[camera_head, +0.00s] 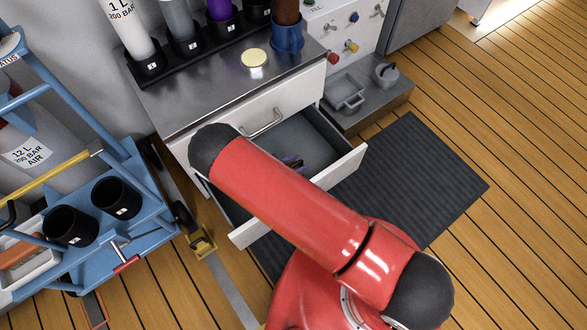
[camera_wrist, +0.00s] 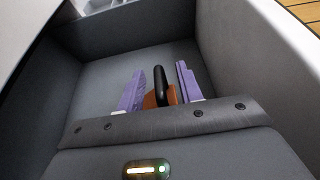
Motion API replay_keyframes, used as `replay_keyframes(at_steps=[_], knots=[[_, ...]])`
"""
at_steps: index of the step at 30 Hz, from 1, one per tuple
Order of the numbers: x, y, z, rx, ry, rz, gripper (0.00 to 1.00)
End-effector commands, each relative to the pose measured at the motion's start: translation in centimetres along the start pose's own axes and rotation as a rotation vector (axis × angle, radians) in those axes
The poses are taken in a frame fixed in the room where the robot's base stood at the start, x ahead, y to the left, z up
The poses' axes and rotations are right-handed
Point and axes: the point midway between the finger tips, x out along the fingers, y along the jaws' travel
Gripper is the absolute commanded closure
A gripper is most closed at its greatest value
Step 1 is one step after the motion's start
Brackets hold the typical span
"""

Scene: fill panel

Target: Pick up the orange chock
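The orange chock (camera_wrist: 172,96) is in the open drawer, with a black upright grip (camera_wrist: 160,84) on it. Its lower part is hidden behind my gripper's grey body. My gripper (camera_wrist: 160,88) has two purple fingers, one on each side of the chock. Gaps show between the fingers and the black grip; whether a finger touches the orange body cannot be told. In the head view, a little purple of my gripper (camera_head: 292,162) shows inside the drawer beside my red arm, and the chock cannot be made out.
The drawer (camera_head: 318,150) is pulled out from a steel-topped cabinet (camera_head: 210,85), its walls close around my gripper. A blue cart (camera_head: 135,210) with black cups stands at left. A dark mat (camera_head: 420,180) and open wooden floor lie to the right.

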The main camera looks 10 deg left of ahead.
Motion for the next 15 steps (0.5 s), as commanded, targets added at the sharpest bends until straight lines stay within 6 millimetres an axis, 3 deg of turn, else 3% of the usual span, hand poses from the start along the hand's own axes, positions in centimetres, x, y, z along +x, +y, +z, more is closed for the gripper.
replay_keyframes(at_steps=[7,15], knots=[[0.32,0.03,0.00,0.001,0.001,0.000,0.65],[0.30,0.03,0.01,0.001,0.001,0.000,1.00]])
